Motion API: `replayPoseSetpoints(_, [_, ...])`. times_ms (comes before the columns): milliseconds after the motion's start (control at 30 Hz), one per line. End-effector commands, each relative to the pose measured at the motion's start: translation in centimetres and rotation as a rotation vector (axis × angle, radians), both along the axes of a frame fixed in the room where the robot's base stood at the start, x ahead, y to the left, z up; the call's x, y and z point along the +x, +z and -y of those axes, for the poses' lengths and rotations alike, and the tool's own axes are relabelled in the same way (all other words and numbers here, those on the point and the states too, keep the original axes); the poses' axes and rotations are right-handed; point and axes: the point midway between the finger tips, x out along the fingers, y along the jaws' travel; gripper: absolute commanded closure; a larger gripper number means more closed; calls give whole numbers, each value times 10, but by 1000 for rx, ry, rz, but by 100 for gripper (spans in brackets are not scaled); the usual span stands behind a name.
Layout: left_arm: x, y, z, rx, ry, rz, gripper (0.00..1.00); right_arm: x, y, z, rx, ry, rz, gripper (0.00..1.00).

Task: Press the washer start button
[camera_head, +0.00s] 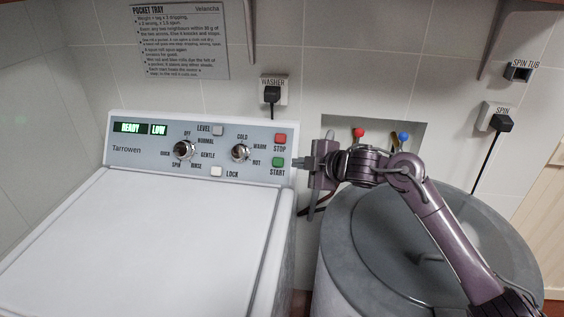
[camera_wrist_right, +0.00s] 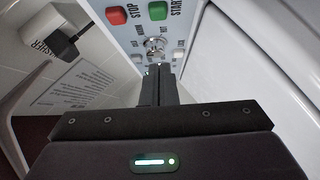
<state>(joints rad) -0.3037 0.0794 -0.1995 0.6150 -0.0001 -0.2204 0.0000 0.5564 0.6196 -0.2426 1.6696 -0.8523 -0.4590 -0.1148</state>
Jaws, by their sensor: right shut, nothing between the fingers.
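The washer (camera_head: 195,240) has a grey sloped control panel with a lit display reading READY and LOW (camera_head: 144,128). The green START button (camera_head: 278,162) is at the panel's right end, just below the red STOP button (camera_head: 280,139). My right gripper (camera_head: 299,163) is shut and empty, its tips just right of START in the head view. In the right wrist view, START (camera_wrist_right: 158,10) is at the top edge, and the shut fingers (camera_wrist_right: 160,70) point toward the panel below it. I see no contact with the button. My left gripper is not in view.
Two knobs (camera_head: 240,152) and the white LEVEL and LOCK buttons (camera_head: 216,172) are left of START. A round grey spin tub (camera_head: 350,270) stands right of the washer under my right arm. Red and blue taps (camera_head: 358,133) sit in a wall recess behind.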

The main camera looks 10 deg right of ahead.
Motion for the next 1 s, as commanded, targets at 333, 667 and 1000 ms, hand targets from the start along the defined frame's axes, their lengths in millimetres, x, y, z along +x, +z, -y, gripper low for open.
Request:
replayPoseSetpoints(333, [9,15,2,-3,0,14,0,56,-28,-32,4,-2,-3,100])
replayPoseSetpoints(667, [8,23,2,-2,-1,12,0,90,-53,-28,0,-2,-1,100])
replayPoseSetpoints(1000, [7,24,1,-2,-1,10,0,97,-60,-25,-1,0,0,100])
